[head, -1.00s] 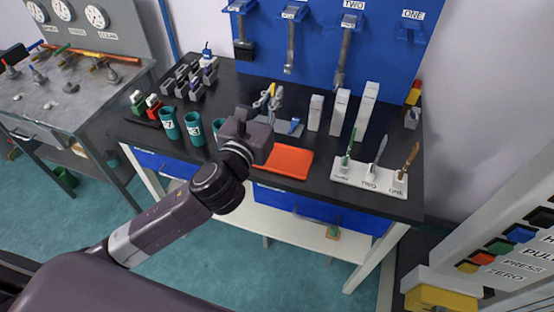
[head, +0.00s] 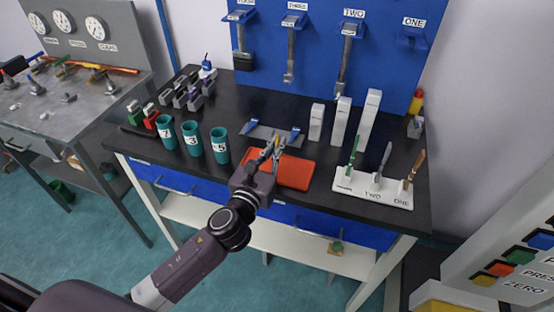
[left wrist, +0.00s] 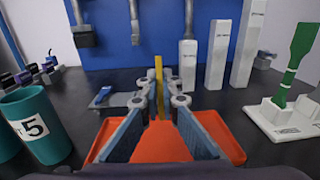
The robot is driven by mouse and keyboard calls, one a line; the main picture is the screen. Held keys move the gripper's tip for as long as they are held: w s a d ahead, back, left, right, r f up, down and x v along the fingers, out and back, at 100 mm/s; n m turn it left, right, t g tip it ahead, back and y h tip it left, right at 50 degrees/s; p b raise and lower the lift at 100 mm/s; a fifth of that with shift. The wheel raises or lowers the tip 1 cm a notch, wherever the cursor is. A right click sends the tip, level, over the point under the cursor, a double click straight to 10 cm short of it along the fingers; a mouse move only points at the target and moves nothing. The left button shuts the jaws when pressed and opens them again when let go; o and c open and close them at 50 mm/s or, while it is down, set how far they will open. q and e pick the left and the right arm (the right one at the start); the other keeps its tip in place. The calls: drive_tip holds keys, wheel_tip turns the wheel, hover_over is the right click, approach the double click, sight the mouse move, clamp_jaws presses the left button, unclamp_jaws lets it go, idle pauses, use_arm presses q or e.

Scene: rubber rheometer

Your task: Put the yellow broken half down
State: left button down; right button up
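My left gripper (head: 272,147) is over the orange tray (head: 297,174) near the front edge of the black bench. In the left wrist view my left gripper (left wrist: 160,104) has its fingertips closed in on a narrow yellow piece, the yellow broken half (left wrist: 158,72), which stands upright between them. The orange tray (left wrist: 224,136) is below and around the fingers in that view. Whether the piece's lower end touches the tray is hidden by the fingers. My right gripper is in neither view.
Teal cups (head: 220,146) stand left of the tray. A grey fixture with blue ends (head: 292,135) lies behind it. White upright blocks (head: 341,122) and a white stand with coloured tools (head: 372,187) are to the right. A blue tool board (head: 325,50) rises behind.

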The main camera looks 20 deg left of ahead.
use_arm(q)
drive_tip(key=shift+f+b, duration=0.8)
drive_tip(key=shift+f, duration=1.35)
drive_tip(key=shift+f, duration=0.15)
drive_tip(key=c, duration=2.2)
unclamp_jaws()
drive_tip(key=shift+o, duration=0.2)
drive_tip(key=shift+r, duration=0.25)
drive_tip(key=s+a+b, duration=0.1)
drive_tip(key=s+b, duration=0.1)
drive_tip(key=s, duration=1)
drive_tip(key=shift+f, duration=0.1)
